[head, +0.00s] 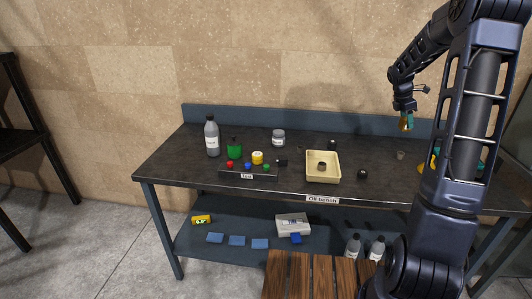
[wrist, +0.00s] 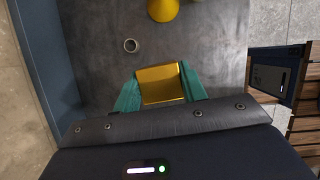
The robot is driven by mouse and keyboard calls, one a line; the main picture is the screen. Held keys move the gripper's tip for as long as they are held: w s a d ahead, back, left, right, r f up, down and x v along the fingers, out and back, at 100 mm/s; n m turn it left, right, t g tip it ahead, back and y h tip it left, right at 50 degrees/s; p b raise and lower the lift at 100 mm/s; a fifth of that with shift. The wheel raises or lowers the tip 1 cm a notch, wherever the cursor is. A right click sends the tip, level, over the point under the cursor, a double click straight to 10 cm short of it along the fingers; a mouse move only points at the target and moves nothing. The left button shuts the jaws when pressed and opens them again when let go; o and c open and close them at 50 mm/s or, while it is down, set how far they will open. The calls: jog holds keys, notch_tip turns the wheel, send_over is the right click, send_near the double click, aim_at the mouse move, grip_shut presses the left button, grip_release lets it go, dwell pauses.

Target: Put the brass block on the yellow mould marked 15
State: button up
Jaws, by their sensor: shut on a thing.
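My gripper (head: 406,117) is raised above the right part of the dark bench. Its teal fingers are shut on the brass block (wrist: 161,84), which shows gold between them in the wrist view. The block is also a small gold patch in the head view (head: 403,124). A yellow thing (wrist: 163,9) stands on the bench ahead of the block, cut off by the top edge of the wrist view. In the head view a yellow thing (head: 432,161) is mostly hidden behind my arm. I cannot read a 15 on either, so I cannot tell if it is the mould.
A cream tray (head: 335,178) with a dark piece inside lies mid-bench. Bare bench surrounds the ring.

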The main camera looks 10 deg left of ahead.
jog(key=w+a+r+n+t, duration=0.1)
jog(key=w+a+n, duration=0.15)
jog(key=a, duration=0.65)
jog(key=w+a+n, duration=0.1)
jog(key=w+a, duration=0.2)
jog(key=a, duration=0.6)
notch_tip(320, 180, up, 2)
jog(key=r+n+t+y, duration=0.1)
jog(key=n+t+y, duration=0.2)
jog(key=n, duration=0.6)
send_over(257, 154)
jog(key=shift+m, duration=0.25)
notch_tip(257, 154, down, 20)
jog(key=shift+r, duration=0.25)
jog(key=shift+f, duration=0.1)
jog(key=o, duration=1.3)
jog(key=v, duration=1.2)
jog(key=shift+w+g, duration=0.25)
jog(key=shift+g, duration=0.05)
